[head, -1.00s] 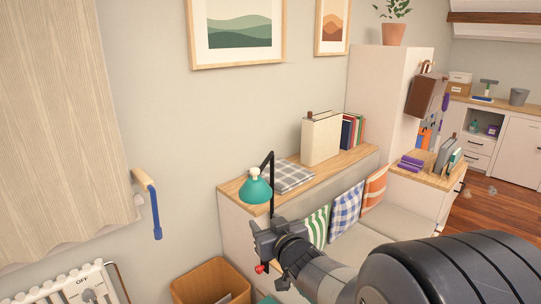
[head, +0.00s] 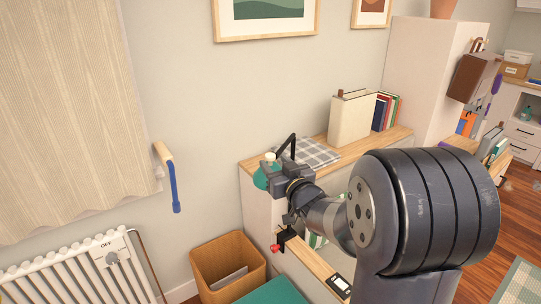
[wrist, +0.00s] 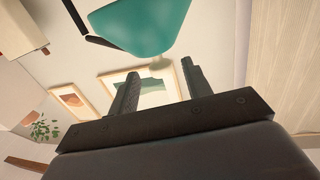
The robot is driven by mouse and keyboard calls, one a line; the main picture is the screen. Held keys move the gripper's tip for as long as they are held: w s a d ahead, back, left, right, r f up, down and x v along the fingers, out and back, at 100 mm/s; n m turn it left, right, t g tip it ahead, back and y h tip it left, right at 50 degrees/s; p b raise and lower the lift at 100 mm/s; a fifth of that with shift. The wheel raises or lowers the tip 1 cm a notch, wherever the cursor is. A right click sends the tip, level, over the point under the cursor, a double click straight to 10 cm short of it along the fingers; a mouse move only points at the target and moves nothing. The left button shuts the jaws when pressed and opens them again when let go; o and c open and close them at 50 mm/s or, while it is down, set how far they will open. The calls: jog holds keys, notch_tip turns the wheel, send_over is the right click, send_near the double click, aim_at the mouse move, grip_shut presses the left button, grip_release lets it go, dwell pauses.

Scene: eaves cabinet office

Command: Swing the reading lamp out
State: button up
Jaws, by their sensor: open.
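The reading lamp has a teal shade (head: 261,180) with a small cream knob (head: 270,157) on top and a black bent arm (head: 289,144). It hangs at the left end of the wooden ledge. My gripper (head: 268,168) is at the lamp and hides part of the shade. In the wrist view, turned upside down, the teal shade (wrist: 145,22) fills the top. The cream knob (wrist: 160,64) lies between and just beyond the tips of my open gripper (wrist: 161,70). I cannot tell whether a finger touches it.
The ledge holds a plaid cloth (head: 307,152), a cream box file (head: 352,117) and books (head: 387,111). Below are a wooden bin (head: 228,262) and a narrow board (head: 312,264) with a red-knobbed clamp (head: 276,248). A radiator (head: 75,280) stands at left.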

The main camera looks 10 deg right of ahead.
aim_at(270, 158)
jog(key=shift+p+x, duration=0.4)
jog(key=shift+x, duration=1.55)
grip_shut()
